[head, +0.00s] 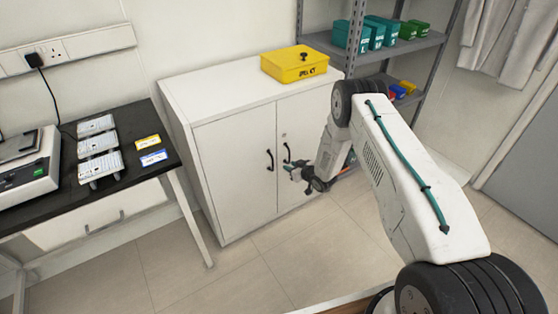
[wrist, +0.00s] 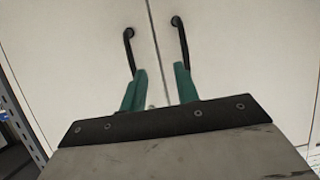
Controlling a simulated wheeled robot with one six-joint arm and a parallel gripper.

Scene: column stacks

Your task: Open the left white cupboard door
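The white cupboard (head: 235,100) stands against the wall, with both doors shut. The left door (head: 238,165) has a black bar handle (head: 270,160) near the centre seam. The right door (head: 300,125) has a matching handle (head: 287,153). My gripper (head: 296,172) is in front of the doors, near the handles. The wrist view appears upside down: the left door's handle (wrist: 181,42) is on the right and the right door's handle (wrist: 128,48) on the left. My teal fingers (wrist: 160,72) are apart, with no handle between them. Their tips overlap the handle ends in view; contact cannot be told.
A yellow box (head: 294,66) sits on the cupboard. A grey shelf rack (head: 420,42) with bins stands to its right. A black-topped bench (head: 110,190) with a scale (head: 30,172) is at left. Tiled floor (head: 210,275) in front of the cupboard is clear.

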